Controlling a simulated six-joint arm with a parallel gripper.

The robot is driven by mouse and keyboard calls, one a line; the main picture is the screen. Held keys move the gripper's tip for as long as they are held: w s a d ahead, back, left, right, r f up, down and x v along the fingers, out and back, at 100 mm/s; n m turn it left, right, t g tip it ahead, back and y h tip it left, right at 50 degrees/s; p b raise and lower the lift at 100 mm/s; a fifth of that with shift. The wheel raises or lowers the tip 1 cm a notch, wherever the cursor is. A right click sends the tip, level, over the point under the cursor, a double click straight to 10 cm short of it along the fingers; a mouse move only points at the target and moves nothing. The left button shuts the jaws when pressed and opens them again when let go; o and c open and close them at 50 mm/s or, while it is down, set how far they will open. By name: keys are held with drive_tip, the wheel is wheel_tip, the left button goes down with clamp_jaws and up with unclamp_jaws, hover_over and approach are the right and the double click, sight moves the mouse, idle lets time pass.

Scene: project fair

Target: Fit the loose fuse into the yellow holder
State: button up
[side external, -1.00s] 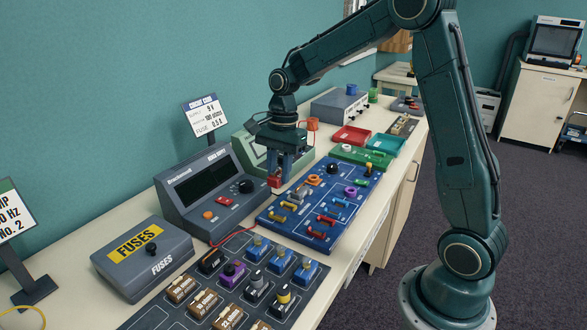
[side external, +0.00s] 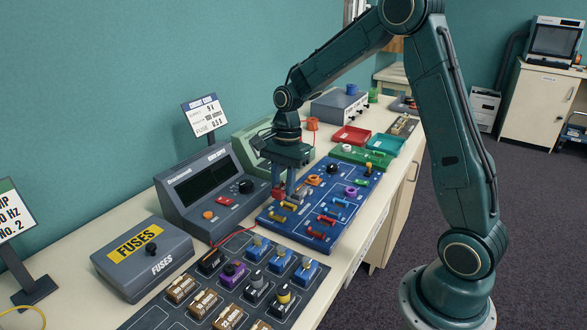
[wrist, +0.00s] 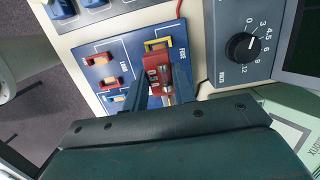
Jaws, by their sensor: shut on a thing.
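My gripper (side external: 284,188) is shut on the loose fuse (wrist: 160,75), a red block with a pale label and a small metal part, seen between the fingers in the wrist view. The fuse also shows as a small red patch (side external: 277,192) in the side view, low over the blue board's left edge. The yellow holder (wrist: 158,43) is on the board beside the printed word FUSE, partly covered by the fuse in the wrist view. It also shows in the side view (side external: 289,206), close under the fuse. I cannot tell whether fuse and holder touch.
The blue board (side external: 339,232) carries several coloured parts near my gripper. A grey meter (side external: 176,208) with a knob stands close on the left, and a green instrument (side external: 246,142) behind. A dark component tray (side external: 226,319) and a FUSES box (side external: 118,268) are nearer the camera.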

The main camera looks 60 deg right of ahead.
hover_over(284, 212)
drive_tip(key=shift+a+f, duration=0.15)
drive_tip(key=shift+f, duration=2.05)
drive_tip(key=shift+f, duration=0.7)
idle(1.3)
drive_tip(key=o, duration=1.5)
drive_tip(key=shift+o, duration=0.2)
drive_tip(key=shift+r, duration=0.15)
drive_tip(key=shift+r, duration=3.85)
drive_tip(key=shift+r, duration=0.1)
